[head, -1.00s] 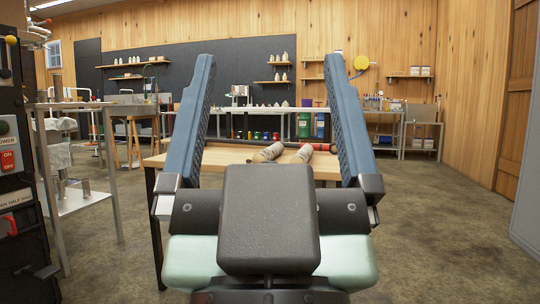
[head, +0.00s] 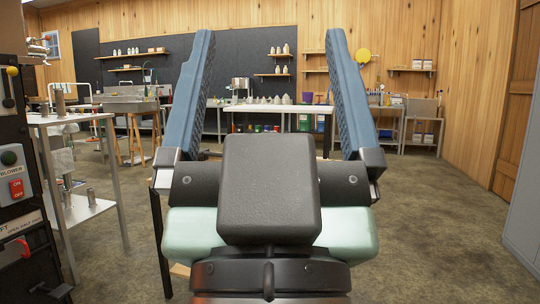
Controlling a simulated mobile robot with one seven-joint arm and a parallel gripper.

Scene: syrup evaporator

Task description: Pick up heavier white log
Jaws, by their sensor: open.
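My gripper (head: 270,38) fills the middle of the head view, its two blue fingers pointing up and wide apart. The space between the fingers is empty. The white logs are not visible now; the dark gripper body covers the area where they lay. The wooden table that bore them is almost wholly hidden, with a dark leg (head: 160,240) showing left of my gripper.
A metal rack (head: 85,118) with a lower shelf stands close on the left, beside a dark control panel (head: 25,235) with red and green switches. A long white table (head: 285,108) stands at the back. Concrete floor (head: 440,220) is clear on the right.

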